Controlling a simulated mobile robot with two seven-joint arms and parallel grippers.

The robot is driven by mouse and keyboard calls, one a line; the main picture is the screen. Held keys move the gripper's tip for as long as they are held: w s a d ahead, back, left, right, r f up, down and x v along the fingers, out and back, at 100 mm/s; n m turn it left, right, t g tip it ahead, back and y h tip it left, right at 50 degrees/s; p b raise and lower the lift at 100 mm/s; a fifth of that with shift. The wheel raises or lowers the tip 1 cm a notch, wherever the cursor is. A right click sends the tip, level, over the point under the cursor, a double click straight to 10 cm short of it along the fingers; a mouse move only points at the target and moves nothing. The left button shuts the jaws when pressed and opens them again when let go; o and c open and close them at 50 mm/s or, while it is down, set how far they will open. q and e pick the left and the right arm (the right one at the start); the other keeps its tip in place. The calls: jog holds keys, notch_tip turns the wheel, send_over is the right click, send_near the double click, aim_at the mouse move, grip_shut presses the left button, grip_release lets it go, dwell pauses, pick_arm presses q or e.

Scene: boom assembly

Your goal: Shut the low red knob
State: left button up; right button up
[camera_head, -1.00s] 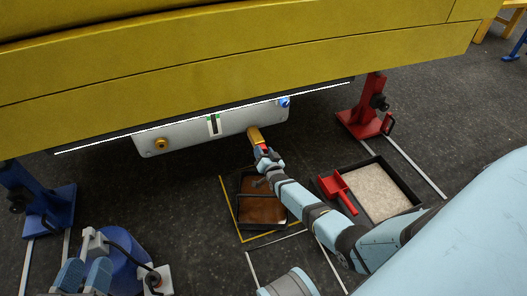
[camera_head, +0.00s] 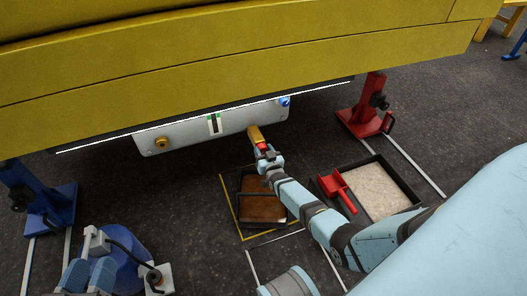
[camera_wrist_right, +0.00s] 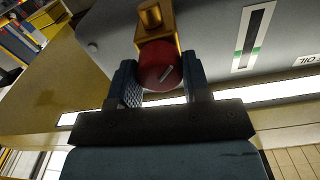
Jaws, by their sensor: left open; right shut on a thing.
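The red knob (camera_head: 263,147) sits at the lower end of a gold valve (camera_head: 254,133) under the right part of the pale tank. In the right wrist view the round red knob (camera_wrist_right: 160,66) has a grey diagonal mark on its face, with the gold valve body (camera_wrist_right: 157,28) beyond it. My right gripper (camera_head: 263,152) is shut on the knob, one finger at each side; these fingers also show in the right wrist view (camera_wrist_right: 160,84). My left gripper (camera_head: 128,260) is at the lower left, open and away from the valve.
The pale tank (camera_head: 195,130) hangs below a large yellow beam (camera_head: 230,70). A brown-filled tray (camera_head: 262,208) lies under the valve. Right of it are a red scoop (camera_head: 338,190) and a tray of pale grains (camera_head: 375,192). Blue (camera_head: 45,205) and red (camera_head: 362,120) stands flank the tank.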

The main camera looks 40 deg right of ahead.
jog(key=shift+d, duration=0.1)
jog(key=o, duration=0.9)
pick_arm(q)
notch_tip(320, 180, up, 10)
jog(key=n+t+p, duration=0.1)
jog(key=t+p, duration=0.2)
jog(key=p, duration=0.4)
jog(key=shift+s+a+t+p, duration=0.3)
jog(key=shift+s+t+p, duration=0.05)
jog(key=shift+t, duration=0.05)
pick_arm(e)
jog(key=v, duration=1.3)
jog(key=shift+s, duration=0.4)
jog(key=shift+s+f, duration=0.1)
